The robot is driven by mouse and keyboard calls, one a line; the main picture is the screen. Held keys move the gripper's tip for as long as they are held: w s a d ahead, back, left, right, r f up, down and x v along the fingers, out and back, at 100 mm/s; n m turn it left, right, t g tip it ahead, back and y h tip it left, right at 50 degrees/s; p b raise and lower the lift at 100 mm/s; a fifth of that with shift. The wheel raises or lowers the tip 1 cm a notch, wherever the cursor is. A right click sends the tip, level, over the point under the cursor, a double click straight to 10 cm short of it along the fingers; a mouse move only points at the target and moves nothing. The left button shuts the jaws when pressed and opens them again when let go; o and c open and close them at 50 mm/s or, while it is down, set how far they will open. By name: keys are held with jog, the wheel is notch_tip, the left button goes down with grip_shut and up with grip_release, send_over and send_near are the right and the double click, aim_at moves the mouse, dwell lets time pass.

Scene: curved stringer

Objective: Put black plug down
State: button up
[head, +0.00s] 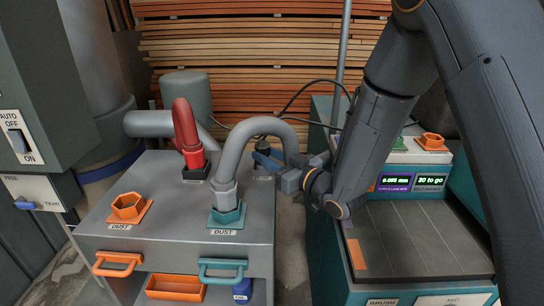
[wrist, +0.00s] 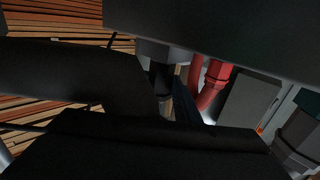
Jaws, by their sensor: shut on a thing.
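My gripper (head: 266,160) reaches in from the right, low over the back right of the grey metal cabinet top, partly behind the grey hose. It is shut on the black plug (head: 262,145), of which only a small dark part shows beside the hose. A thin black cable (head: 291,101) rises behind the hose and runs right. In the wrist view, dark shapes fill most of the picture, and I cannot clearly tell the plug from the gripper there. Whether the plug touches the cabinet top is hidden.
The grey hose (head: 238,150) arches to a teal port (head: 227,217) on the cabinet (head: 172,240). A red hose (head: 186,125) stands behind an empty orange port (head: 129,208). A teal machine (head: 420,220) with displays stands right. A label lies near the gripper. Stacked boards (head: 250,50) fill the back.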

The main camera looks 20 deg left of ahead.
jog(key=o, duration=1.1)
jog(key=shift+f, duration=0.1)
jog(key=shift+r, duration=0.25)
jog(key=b+v, duration=0.1)
jog(key=v, duration=1.1)
jog(key=shift+f, duration=0.15)
